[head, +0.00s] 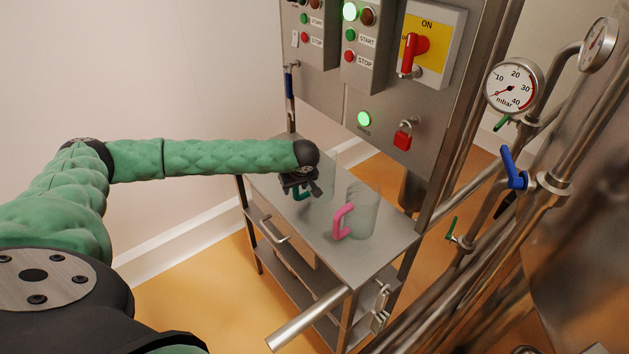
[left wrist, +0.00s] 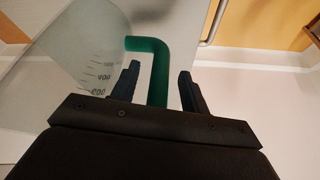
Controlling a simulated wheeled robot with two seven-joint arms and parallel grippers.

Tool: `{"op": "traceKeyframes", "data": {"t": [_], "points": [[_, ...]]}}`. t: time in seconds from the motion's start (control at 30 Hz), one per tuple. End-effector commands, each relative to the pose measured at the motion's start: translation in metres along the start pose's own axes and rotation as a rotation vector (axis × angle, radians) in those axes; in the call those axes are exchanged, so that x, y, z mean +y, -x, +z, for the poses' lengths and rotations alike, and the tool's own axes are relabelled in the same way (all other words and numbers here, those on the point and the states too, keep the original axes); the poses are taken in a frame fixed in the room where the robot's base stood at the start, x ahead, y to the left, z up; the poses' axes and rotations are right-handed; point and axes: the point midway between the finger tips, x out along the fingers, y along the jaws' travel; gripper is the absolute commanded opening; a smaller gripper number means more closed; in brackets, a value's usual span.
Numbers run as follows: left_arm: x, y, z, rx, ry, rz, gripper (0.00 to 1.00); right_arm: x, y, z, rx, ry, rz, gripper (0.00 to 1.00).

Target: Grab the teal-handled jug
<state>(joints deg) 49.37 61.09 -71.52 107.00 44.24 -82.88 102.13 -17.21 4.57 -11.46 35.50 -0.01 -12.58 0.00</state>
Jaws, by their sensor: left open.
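The teal-handled jug stands on the metal cart top; in the head view its teal handle (head: 302,194) shows just below my left gripper (head: 300,188), which hides part of it. In the left wrist view its clear, graduated body (left wrist: 85,50) is at the upper left. There the teal handle (left wrist: 155,62) lies between the two fingers of my left gripper (left wrist: 160,85). The fingers are open with a gap on each side of the handle. My right gripper is not in view.
A second clear jug with a pink handle (head: 342,222) stands nearer on the same cart top (head: 375,258). A control panel (head: 365,95) rises behind the cart. Pipes with gauges (head: 514,86) and a blue valve lever (head: 513,168) are at the right.

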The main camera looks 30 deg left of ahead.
Motion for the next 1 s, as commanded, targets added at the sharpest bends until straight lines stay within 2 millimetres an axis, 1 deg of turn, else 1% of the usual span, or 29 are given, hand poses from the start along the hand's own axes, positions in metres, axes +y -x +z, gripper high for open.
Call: {"op": "traceKeyframes", "data": {"t": [0.13, 0.17, 0.2, 0.27, 0.3, 0.37, 0.4, 0.63, 0.73, 0.87, 0.93, 0.97, 1.0], "points": [[0.000, 0.000, 0.000, 0.000, 0.000, 0.000, 0.45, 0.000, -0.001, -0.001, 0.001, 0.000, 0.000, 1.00], [0.000, 0.000, 0.000, 0.000, 0.000, 0.000, 0.41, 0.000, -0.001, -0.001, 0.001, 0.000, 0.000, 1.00], [0.000, 0.000, 0.000, 0.000, 0.000, 0.000, 0.33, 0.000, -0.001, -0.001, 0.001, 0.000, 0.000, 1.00], [0.000, 0.000, 0.000, 0.000, 0.000, 0.000, 0.22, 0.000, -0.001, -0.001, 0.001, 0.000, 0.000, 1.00], [0.000, 0.000, 0.000, 0.000, 0.000, 0.001, 0.14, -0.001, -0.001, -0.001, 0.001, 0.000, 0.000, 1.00], [0.000, 0.000, 0.000, 0.000, 0.000, 0.001, 0.02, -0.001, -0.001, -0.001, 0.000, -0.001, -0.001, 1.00], [0.000, 0.000, 0.000, 0.000, 0.000, 0.001, 0.00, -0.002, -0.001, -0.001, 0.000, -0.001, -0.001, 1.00], [0.000, 0.000, 0.000, 0.000, 0.000, 0.001, 0.00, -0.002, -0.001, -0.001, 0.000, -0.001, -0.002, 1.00], [0.001, 0.002, -0.001, 0.000, 0.000, 0.002, 0.00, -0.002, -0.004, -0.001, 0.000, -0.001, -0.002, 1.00], [0.001, 0.013, -0.006, 0.002, 0.002, 0.003, 0.00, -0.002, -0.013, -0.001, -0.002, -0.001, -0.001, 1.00], [0.001, 0.024, -0.009, 0.001, 0.001, 0.004, 0.00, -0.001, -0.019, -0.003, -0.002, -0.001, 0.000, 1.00], [0.001, 0.028, -0.011, 0.001, 0.001, 0.003, 0.00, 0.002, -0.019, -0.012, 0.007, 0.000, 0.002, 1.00], [0.001, 0.033, -0.014, 0.001, 0.001, 0.004, 0.00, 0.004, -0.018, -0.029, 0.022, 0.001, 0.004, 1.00]]}}
